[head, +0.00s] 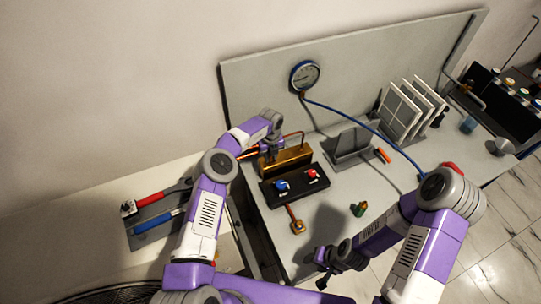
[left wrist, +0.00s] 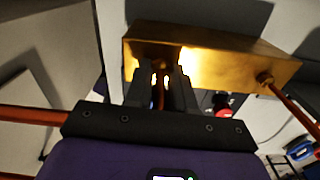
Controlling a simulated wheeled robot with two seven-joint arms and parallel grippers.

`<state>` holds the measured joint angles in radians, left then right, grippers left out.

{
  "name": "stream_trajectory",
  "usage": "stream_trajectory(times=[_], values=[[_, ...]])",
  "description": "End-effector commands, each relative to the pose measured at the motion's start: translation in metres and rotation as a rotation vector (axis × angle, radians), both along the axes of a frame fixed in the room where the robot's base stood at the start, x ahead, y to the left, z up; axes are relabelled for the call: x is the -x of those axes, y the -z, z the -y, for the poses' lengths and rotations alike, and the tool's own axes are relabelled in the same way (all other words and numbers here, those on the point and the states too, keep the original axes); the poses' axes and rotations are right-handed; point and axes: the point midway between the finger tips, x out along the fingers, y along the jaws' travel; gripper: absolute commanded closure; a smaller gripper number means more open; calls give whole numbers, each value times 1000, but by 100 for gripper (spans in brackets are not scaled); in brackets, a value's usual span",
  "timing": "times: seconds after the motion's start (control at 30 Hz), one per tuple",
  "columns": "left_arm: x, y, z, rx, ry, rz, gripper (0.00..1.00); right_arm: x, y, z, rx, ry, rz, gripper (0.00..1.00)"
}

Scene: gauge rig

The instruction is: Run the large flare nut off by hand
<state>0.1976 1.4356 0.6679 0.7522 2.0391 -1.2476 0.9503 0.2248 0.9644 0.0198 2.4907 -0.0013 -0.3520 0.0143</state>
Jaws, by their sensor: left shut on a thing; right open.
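The brass block (head: 287,161) stands on a black base with a blue and a red knob. My left gripper (head: 268,150) is at the block's left end. In the left wrist view the block (left wrist: 225,60) lies just beyond the fingertips (left wrist: 162,75), which are shut on the large flare nut against the block's face. The fingers hide nearly all of the nut; a copper-coloured strip shows between them. A smaller brass fitting (left wrist: 265,78) with a copper tube is on the same block to the right. My right gripper (head: 322,270) is open and empty over the table's front edge.
A gauge (head: 304,75) with a blue hose (head: 360,118) is on the back panel. Grey holders with white plates (head: 408,112) stand at the right. Red- and blue-handled tools (head: 160,222) lie at left.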

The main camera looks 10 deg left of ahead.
Motion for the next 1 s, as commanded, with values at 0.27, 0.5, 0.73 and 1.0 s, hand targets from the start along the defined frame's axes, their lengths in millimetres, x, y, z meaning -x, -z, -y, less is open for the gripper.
stream_trajectory(times=[0.27, 0.5, 0.73, 1.0], values=[[-2, -2, -1, 0, -1, 6, 75, 0, 0, 0, 0, 0, 0, 50], [-1, -1, 0, 0, 1, 4, 51, 0, 0, 0, 0, 0, 0, 50], [-1, -3, 0, 0, 1, 2, 51, 0, 0, 0, 0, 0, 0, 50], [-1, -42, 0, 0, 2, 6, 51, 0, 4, 0, 0, 0, 0, 50]])
